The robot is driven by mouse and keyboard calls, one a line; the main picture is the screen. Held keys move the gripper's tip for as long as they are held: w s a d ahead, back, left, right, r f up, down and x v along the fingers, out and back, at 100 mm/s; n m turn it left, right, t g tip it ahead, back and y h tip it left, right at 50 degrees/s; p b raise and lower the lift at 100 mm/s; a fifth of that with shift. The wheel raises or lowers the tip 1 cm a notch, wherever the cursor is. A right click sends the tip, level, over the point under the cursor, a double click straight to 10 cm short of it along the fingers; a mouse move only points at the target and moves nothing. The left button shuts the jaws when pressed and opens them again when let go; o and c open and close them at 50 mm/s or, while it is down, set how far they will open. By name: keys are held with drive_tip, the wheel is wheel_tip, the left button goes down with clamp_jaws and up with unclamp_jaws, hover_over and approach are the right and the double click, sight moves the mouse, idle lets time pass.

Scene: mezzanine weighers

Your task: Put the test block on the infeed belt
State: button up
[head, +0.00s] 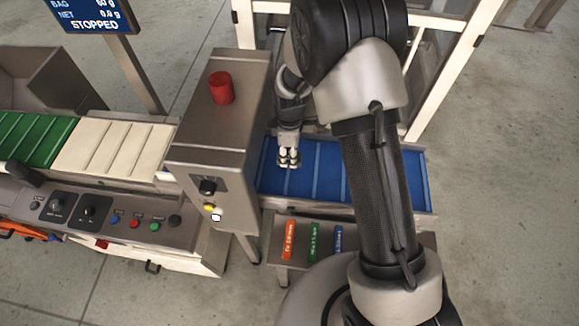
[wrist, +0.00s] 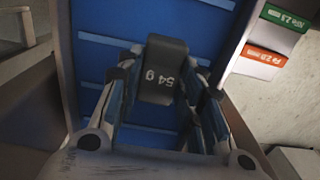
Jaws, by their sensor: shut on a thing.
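The test block (wrist: 163,72) is dark grey with "54 g" in white and shows between my fingers in the wrist view. My gripper (head: 289,160) is shut on it, pointing down over the left part of the blue slatted belt (head: 325,172). That belt, which I take as the infeed belt, also fills the background of the wrist view (wrist: 100,42). I cannot tell whether the block touches the belt. In the head view the block is not clearly visible at my fingertips.
A grey cabinet (head: 215,140) with a red cylinder (head: 221,88) on top stands just left of the belt. Orange (head: 289,240), green (head: 313,242) and blue (head: 338,238) labelled sticks lie on a front shelf. A white frame (head: 440,75) rises behind. A display (head: 93,14) reads STOPPED.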

drive_tip(key=shift+f+b, duration=0.8)
drive_tip(key=shift+f, duration=2.4)
drive_tip(key=shift+f, duration=0.2)
drive_tip(key=o, duration=1)
drive_tip(key=shift+o, duration=0.2)
drive_tip(key=shift+r, duration=0.2)
wheel_tip(320, 180, up, 12)
drive_tip(key=p, duration=0.4)
drive_tip(key=shift+r, duration=0.1)
